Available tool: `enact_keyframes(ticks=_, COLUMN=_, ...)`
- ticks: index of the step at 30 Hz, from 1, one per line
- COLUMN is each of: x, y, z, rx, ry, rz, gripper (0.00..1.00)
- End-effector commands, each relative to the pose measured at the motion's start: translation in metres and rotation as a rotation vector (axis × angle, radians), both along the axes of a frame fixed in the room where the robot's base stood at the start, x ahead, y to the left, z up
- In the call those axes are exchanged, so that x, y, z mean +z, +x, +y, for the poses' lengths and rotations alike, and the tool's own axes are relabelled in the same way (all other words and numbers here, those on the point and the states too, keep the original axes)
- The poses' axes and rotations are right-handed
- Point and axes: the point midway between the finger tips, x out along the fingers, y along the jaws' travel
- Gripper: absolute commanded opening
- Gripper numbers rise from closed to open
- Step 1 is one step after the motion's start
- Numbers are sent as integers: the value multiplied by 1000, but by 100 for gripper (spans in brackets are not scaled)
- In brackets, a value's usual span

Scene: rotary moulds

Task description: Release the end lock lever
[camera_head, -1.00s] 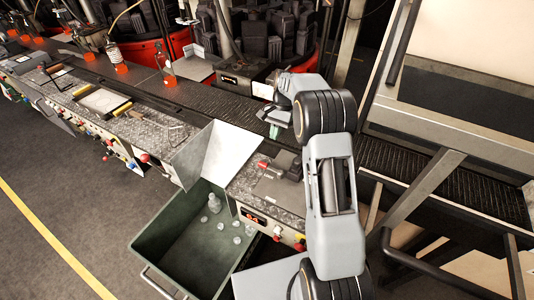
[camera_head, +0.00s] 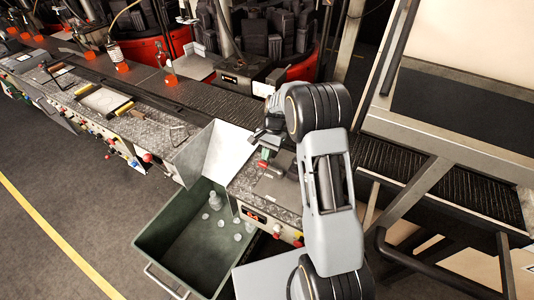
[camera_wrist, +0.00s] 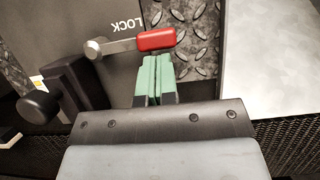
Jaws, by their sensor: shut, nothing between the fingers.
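The end lock lever (camera_wrist: 156,39) has a red handle on a metal arm with a round pivot at its left end. It lies roughly level in the wrist view, beside the word LOCK on a dark plate (camera_wrist: 75,22). In the head view the lever's red handle (camera_head: 264,163) shows small on the end panel of the line. My gripper (camera_wrist: 154,58) has green fingertips that are shut and empty. Its tips sit just below the red handle in the wrist view; I cannot tell whether they touch it. In the head view my gripper (camera_head: 262,147) is partly hidden by my arm.
A black block with a round knob (camera_wrist: 38,106) stands left of my fingers. A green bin (camera_head: 185,250) with several bottles is below the panel, under a metal chute (camera_head: 215,150). A conveyor (camera_head: 190,92) with glowing orange bottles runs behind. Grey floor at left is clear.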

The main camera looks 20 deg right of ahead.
Motion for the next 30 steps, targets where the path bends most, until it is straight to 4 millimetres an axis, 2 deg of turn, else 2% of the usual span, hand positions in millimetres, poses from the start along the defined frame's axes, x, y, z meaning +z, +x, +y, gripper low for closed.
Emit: enact_keyframes(ticks=30, x=0, y=-6, z=12, rx=171, ry=0, rz=0, gripper=0)
